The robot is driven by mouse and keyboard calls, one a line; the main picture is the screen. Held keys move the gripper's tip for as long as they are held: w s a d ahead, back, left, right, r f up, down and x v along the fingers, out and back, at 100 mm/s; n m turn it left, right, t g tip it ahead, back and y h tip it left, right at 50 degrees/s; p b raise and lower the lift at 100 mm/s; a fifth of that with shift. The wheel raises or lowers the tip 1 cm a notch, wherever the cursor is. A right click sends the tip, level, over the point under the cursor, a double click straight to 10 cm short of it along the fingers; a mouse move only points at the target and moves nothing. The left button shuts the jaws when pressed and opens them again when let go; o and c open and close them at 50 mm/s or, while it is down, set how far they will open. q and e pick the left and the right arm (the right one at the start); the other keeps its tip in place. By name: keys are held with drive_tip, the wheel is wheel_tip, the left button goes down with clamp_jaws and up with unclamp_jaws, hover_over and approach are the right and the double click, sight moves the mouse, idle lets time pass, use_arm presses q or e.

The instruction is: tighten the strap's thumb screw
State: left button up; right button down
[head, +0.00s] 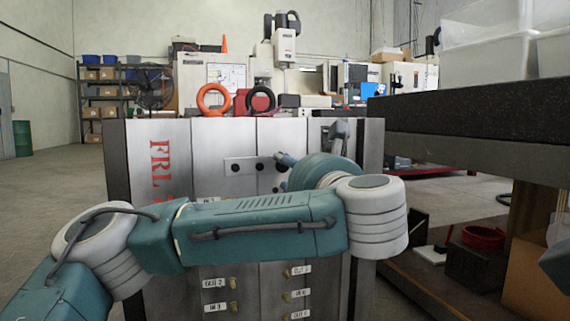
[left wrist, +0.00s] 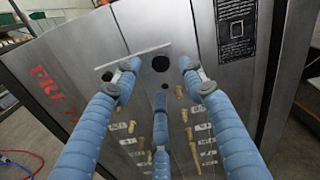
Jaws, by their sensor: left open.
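The strap (head: 246,166) is a light flat plate with dark round spots on the front of the steel mould base (head: 175,200). In the left wrist view the strap's pale edge (left wrist: 140,54) runs across the steel face. A dark round spot (left wrist: 161,63), perhaps the thumb screw, lies between the fingers; I cannot tell a knob from a hole. My left gripper (head: 279,172) is at the strap's right end, its three blue fingers (left wrist: 158,76) spread open around that spot with nothing visible between them. My arm hides part of the mould face.
An orange ring (head: 214,98) and a dark ring (head: 260,99) stand on top of the mould base. Brass fittings (head: 234,283) with labels stick out below the strap. A dark workbench (head: 470,130) with clear bins is close on the right. Open floor lies left.

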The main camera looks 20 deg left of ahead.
sight(285, 167)
use_arm(q)
drive_tip(key=b+x, duration=0.1)
drive_tip(key=x, duration=0.4)
clamp_jaws()
